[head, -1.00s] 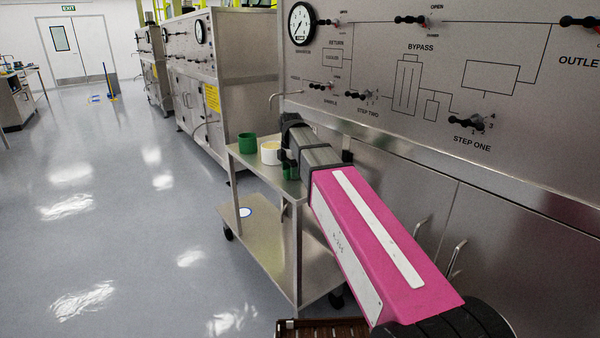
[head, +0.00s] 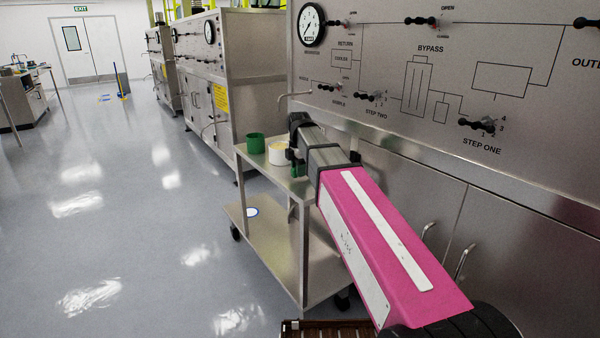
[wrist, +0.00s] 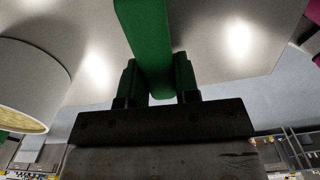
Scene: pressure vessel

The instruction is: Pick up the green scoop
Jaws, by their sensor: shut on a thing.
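The green scoop (wrist: 150,45) shows in the wrist view as a long green bar running down between the two fingers. My gripper (wrist: 155,85) is shut on it, one finger against each side. In the head view my gripper (head: 295,164) is at the top of the steel trolley (head: 308,190), and a small patch of green shows beside it. Most of the scoop is hidden there by my arm. I cannot tell whether the scoop still touches the trolley top.
A white tub (head: 280,155) with yellowish contents stands just left of my gripper and shows large at left in the wrist view (wrist: 30,75). A green cup (head: 255,144) stands farther left. The steel control panel (head: 450,100) rises at right. Open floor (head: 140,210) lies at left.

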